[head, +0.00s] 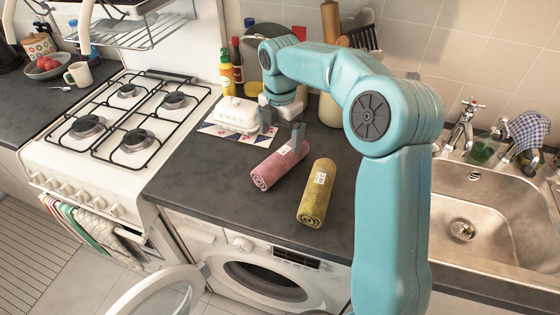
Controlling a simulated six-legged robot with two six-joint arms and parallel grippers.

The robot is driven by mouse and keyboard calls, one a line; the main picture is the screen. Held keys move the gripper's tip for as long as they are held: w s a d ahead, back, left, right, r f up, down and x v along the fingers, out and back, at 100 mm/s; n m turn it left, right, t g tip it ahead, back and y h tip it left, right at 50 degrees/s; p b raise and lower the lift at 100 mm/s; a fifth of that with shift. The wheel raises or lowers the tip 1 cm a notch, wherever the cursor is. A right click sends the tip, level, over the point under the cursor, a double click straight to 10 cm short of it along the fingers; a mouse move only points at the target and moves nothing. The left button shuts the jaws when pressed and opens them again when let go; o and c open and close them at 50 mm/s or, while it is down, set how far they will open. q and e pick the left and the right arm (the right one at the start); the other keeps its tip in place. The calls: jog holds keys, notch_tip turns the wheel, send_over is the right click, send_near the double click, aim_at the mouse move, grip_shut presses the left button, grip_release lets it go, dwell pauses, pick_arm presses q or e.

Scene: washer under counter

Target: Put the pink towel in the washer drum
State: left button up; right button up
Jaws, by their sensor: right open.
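The pink towel (276,168), rolled up with a small white label, lies on the dark counter. My right gripper (282,130) is open at the towel's far end, with one finger close to that end; I cannot tell whether it touches. Nothing shows held in it. The washer (220,253) stands under the counter, its round door (150,296) swung open to the left. The upper part of its dark drum opening (265,280) shows; its lower part is cut off by the picture edge. My left gripper is not in view.
A rolled yellow towel (317,193) lies just right of the pink one. A white butter dish (236,113) and bottles stand behind. A gas stove (120,135) is at left and a steel sink (500,225) at right. The counter's front left is clear.

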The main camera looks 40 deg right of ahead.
aim_at(281, 153)
jog(key=f, duration=0.4)
jog(key=shift+w+d+f, duration=0.25)
jog(key=shift+d+f, duration=0.05)
jog(key=shift+f, duration=0.1)
jog(key=shift+s+a+f, duration=0.3)
jog(key=shift+f, duration=0.1)
jog(key=f, duration=0.3)
jog(key=f+p, duration=0.1)
jog(key=shift+w+d+f, duration=0.2)
jog(key=shift+d+f, duration=0.05)
jog(key=shift+f, duration=0.05)
jog(key=shift+s+a+r, duration=0.15)
jog(key=shift+s, duration=0.05)
jog(key=shift+w, duration=0.1)
jog(key=c, duration=0.9)
jog(key=shift+c, duration=1.2)
